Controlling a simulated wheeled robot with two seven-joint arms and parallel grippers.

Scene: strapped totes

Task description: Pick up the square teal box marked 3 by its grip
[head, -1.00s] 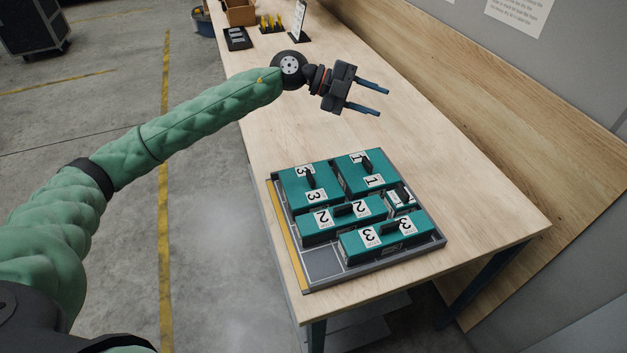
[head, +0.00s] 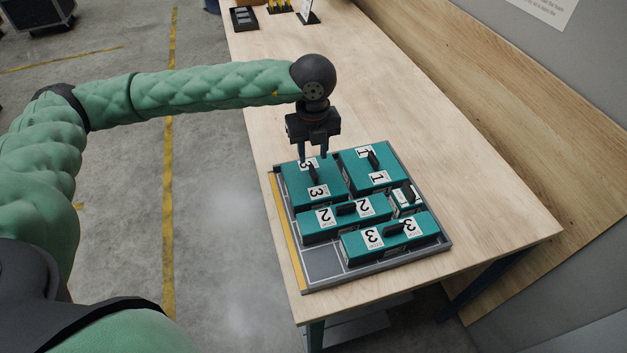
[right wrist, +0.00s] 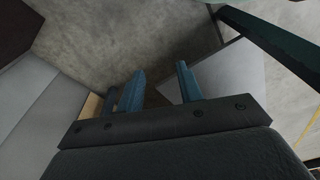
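The square teal box marked 3 (head: 300,187) sits in the back left of the grey tray (head: 323,284) on the table. It has a dark upright grip (head: 314,173) on top and white labels with a 3. My left gripper (head: 313,157) points down over the back part of this box, close to the grip, its two fingers apart and nothing seen between them. I cannot tell whether the fingers touch the box. My right gripper (right wrist: 160,88) shows in the right wrist view with its blue fingers apart and empty.
The tray also holds a teal box marked 1 (head: 381,184), a long box marked 2 (head: 322,233), a long box marked 3 (head: 367,255) and a small box (head: 398,203). The front left tray cell is empty. The table (head: 430,150) is clear around the tray.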

